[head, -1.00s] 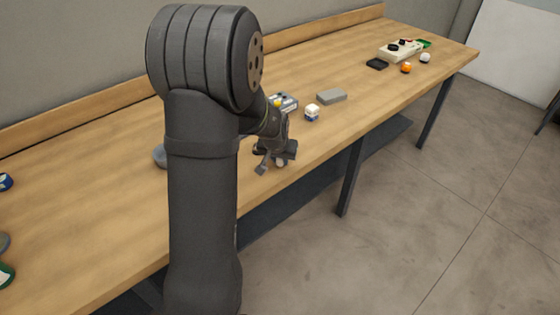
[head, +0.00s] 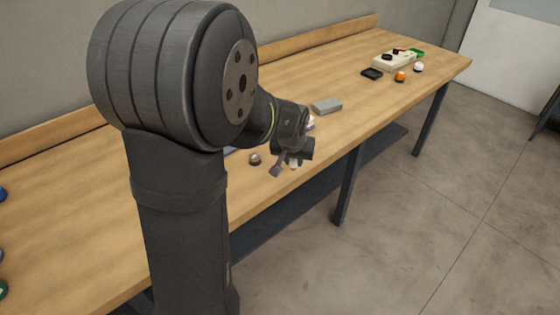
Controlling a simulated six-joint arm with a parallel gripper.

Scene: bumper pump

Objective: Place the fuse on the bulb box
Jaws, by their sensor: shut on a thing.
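My gripper (head: 286,166) is over the front edge of the bench, pointing down, shut on a small pale thing (head: 294,166). Its fingers hide most of that thing, so I cannot tell for sure that it is the fuse. Just behind my gripper, a small white and blue box (head: 311,124) is mostly hidden by my wrist. A flat grey block (head: 326,106) lies behind that, in plain view. I cannot tell which of these is the bulb box.
A small dark round thing (head: 255,159) sits left of my gripper. Farther along the bench (head: 350,120) are a black tray (head: 372,73), an orange ball (head: 400,76), a white ball (head: 419,67) and a cream device (head: 393,62). The bench between block and tray is clear.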

